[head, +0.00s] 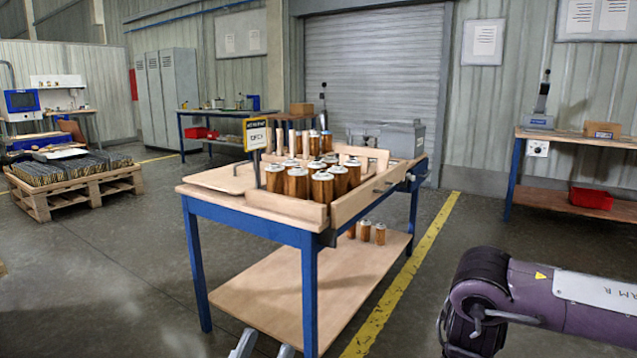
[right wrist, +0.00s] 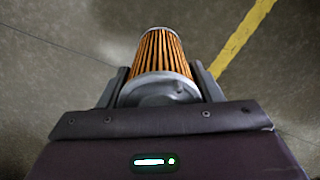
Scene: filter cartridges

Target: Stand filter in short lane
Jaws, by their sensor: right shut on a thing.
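My right gripper (right wrist: 160,82) is shut on an orange pleated filter cartridge (right wrist: 163,52) with grey end caps, seen in the right wrist view over bare floor. In the head view my right arm comes in at the lower right; its gripper and the filter are out of that view. My left gripper (head: 264,347) shows only its two grey fingertips at the bottom edge, apart and empty, in front of the table. Several upright filters (head: 297,183) stand in lanes between wooden boards (head: 357,203) on the blue-legged table (head: 257,225). I cannot tell which lane is the short one.
Smaller filters (head: 365,231) stand on the lower shelf.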

